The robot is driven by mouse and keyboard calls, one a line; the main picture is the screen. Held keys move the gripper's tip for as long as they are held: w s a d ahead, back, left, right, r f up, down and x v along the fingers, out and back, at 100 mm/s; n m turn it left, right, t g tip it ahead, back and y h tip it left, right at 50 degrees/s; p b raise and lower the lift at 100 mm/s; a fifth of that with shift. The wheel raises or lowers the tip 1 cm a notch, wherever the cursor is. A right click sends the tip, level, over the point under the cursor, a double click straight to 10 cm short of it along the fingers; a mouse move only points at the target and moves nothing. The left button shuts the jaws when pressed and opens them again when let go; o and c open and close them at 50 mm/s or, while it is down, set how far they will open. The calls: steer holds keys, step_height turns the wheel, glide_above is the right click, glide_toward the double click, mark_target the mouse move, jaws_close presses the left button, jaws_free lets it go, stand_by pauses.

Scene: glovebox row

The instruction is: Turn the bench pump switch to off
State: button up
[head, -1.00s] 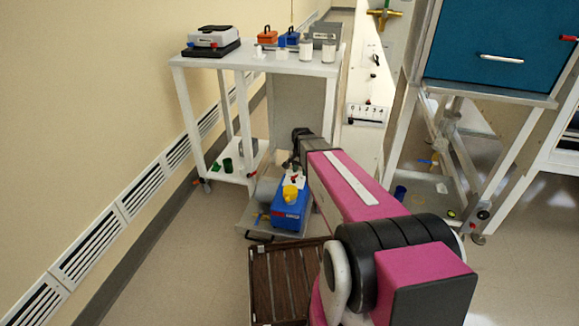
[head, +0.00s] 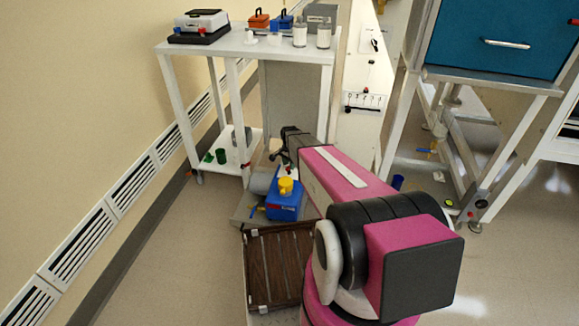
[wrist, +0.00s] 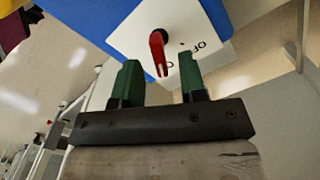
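The bench pump is a blue box (head: 284,206) with a yellow knob on top, low in front of the white table; my arm hides part of it. In the wrist view its blue body (wrist: 98,18) carries a white plate (wrist: 128,38) with a red switch handle (wrist: 157,50). Lettering that reads "OFF" is right of the handle, and other letters below it are partly hidden. My gripper (wrist: 159,72) is open, with its two green fingers on either side of the handle's lower end. I cannot tell whether either finger touches it.
A white table (head: 245,50) holds a boxed device (head: 201,20), small orange and blue cases and white jars. A slatted brown crate (head: 280,265) lies in front of the pump. A teal cabinet on a metal frame (head: 495,85) stands right. Floor at left is clear.

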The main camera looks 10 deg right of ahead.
steer(key=shift+f, duration=0.8)
jaws_close()
steer(key=shift+n, duration=0.3)
steer(key=shift+a+n, duration=0.1)
steer(key=shift+n, duration=2.5)
jaws_free()
